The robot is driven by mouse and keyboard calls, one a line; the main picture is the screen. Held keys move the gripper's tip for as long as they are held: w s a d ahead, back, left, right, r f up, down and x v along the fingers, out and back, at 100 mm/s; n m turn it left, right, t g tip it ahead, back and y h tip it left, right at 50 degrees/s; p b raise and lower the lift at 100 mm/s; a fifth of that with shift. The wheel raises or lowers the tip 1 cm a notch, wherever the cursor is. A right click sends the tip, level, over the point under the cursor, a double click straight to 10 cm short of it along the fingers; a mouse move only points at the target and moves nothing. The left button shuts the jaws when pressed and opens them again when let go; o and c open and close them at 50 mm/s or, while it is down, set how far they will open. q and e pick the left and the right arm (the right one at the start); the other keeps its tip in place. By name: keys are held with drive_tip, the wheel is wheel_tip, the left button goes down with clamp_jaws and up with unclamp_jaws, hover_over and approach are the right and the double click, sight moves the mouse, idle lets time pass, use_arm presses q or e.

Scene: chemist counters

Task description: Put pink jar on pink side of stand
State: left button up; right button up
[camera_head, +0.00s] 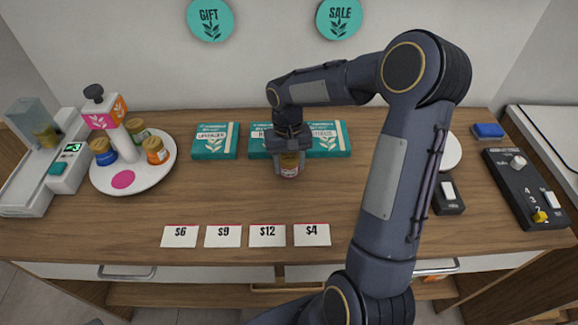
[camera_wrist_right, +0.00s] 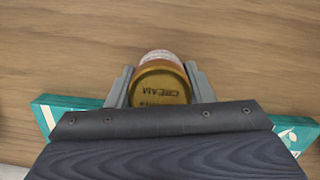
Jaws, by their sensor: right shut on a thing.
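The jar (camera_head: 289,171) with a gold lid and a reddish-pink label is between the fingers of my right gripper (camera_head: 290,153), which is shut on it. My left gripper is not in view.
Teal boxes (camera_head: 215,142) lie behind the gripper. Price cards (camera_head: 223,236) line the front. Wood between stand and jar is clear.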

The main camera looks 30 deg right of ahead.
wheel_tip(320, 180, down, 2)
drive_tip(key=shift+f, duration=0.1)
drive_tip(key=shift+f, duration=0.15)
drive_tip(key=o, duration=1)
